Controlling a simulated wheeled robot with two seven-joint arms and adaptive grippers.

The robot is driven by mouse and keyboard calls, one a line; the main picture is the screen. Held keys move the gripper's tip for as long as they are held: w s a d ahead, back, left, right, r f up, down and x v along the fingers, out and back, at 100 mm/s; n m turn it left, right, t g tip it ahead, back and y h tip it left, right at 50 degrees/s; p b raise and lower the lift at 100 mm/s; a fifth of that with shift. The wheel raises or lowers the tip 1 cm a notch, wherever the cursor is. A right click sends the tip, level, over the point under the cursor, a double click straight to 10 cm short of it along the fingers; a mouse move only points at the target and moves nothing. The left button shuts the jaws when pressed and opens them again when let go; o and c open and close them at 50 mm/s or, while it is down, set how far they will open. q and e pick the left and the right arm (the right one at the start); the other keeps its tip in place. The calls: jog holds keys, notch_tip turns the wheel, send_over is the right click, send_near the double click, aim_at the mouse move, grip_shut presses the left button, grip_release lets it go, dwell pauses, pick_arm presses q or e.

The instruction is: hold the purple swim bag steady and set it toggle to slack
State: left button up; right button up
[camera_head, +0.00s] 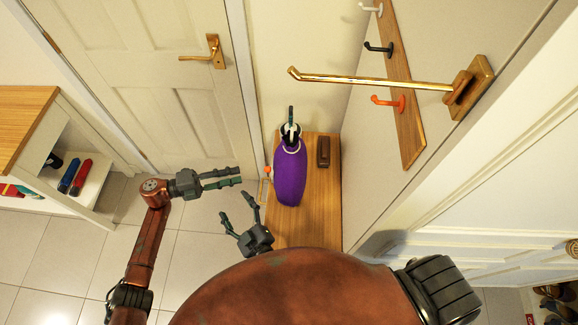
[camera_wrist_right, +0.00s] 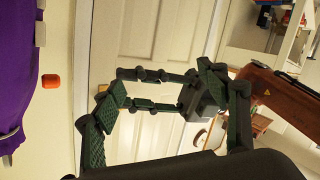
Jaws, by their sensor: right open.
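The purple swim bag (camera_head: 290,178) stands on a wooden surface, with a pale ring and dark green part at its top. Its side fills the left edge of the right wrist view (camera_wrist_right: 14,70). A small orange-red piece (camera_head: 267,170), apparently the toggle, sits just left of the bag; it also shows in the right wrist view (camera_wrist_right: 51,81). Whether its cord is slack cannot be told. My left gripper (camera_head: 240,175) is left of the bag, fingers apart and empty, pointing at it. My right gripper (camera_head: 235,203) is open and empty, lower left of the bag, not touching it.
A dark brown block (camera_head: 323,152) lies right of the bag on the wooden bench (camera_head: 318,215). A brass rail (camera_head: 370,80) and a hook board (camera_head: 400,120) project from the right wall. A shoe cubby (camera_head: 40,140) stands far left. Open floor lies left of the bench.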

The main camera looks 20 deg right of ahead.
aim_at(290, 157)
jog(key=w+d+r+m+t+h, duration=0.3)
jog(key=w+r+m+h, duration=0.2)
jog(key=r+m, duration=0.35)
jog(key=s+d+r+m+g+h, duration=0.1)
jog(key=d+h, duration=0.1)
jog(key=d, duration=0.3)
jog(key=s+d+r+m+h, duration=0.1)
jog(key=d+h, duration=0.1)
jog(key=d, duration=0.3)
jog(key=s+d+r+m+g+h, duration=0.1)
jog(key=d+m, duration=0.1)
jog(key=d, duration=0.4)
jog(key=shift+d+r+g+h, duration=0.1)
jog(key=shift+g+h, duration=0.2)
jog(key=shift+h, duration=0.1)
jog(key=shift+d, duration=0.3)
jog(key=shift+w+d, duration=0.2)
jog(key=shift+w, duration=0.15)
jog(key=x, duration=0.6)
jog(key=shift+w+d, duration=0.1)
jog(key=shift+w, duration=0.2)
jog(key=shift+c, duration=0.2)
